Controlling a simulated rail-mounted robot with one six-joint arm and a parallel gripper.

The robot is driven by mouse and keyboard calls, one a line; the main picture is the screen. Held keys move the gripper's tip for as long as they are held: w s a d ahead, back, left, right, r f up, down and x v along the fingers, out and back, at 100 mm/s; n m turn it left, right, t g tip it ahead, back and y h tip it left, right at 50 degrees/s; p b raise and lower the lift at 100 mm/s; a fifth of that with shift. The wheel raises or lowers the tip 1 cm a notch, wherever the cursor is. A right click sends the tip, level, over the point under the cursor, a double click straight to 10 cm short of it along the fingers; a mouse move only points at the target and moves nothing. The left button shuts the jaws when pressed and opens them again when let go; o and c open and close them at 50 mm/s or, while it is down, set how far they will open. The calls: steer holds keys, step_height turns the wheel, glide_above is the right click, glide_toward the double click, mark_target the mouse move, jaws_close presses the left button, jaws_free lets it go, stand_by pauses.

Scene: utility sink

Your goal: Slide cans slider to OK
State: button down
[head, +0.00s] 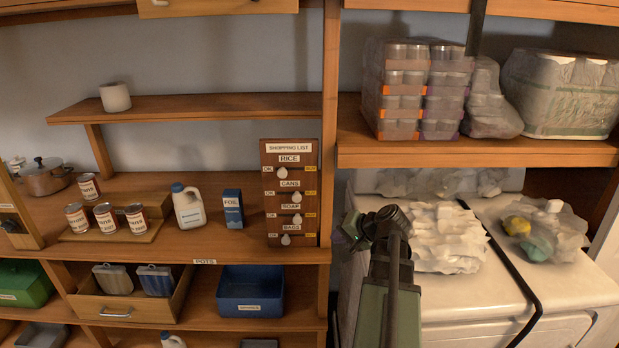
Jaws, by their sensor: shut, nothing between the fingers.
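The shopping list board (291,190) is a brown wooden panel at the right end of the shelf. It has rows labelled RICE, CANS, SOAP and BAGS, each with a pale knob between a left OK tag and a yellow right tag. The cans slider knob (297,197) sits right of its row's middle, nearer the yellow tag (312,193) than the OK tag (270,193). My gripper (345,236) is right of the board, beyond the wooden post, apart from the knobs. It looks shut and empty; its fingertips are small and dark here.
The bags knob (286,240) sits farther left. A post (328,130) stands between board and gripper. A foil box (233,208) and white jug (188,206) stand left of the board.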

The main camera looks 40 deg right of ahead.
steer(key=w+d+r+m+t+h, duration=0.1)
steer(key=w+d+r+m+t, duration=0.1)
steer(key=d+r+t, duration=0.3)
step_height(320, 180, up, 3)
steer(key=shift+w+d+f+m+t, duration=0.2)
steer(key=shift+d+m+t, duration=0.1)
steer(key=shift+m, duration=0.1)
steer(key=shift+a, duration=0.1)
steer(key=b, duration=0.3)
glide_toward(297, 196)
steer(key=w+d, duration=0.4)
steer(key=w+a+f, duration=0.2)
steer(key=a, duration=0.1)
steer(key=shift+w+b, duration=0.3)
steer(key=shift+b, duration=0.1)
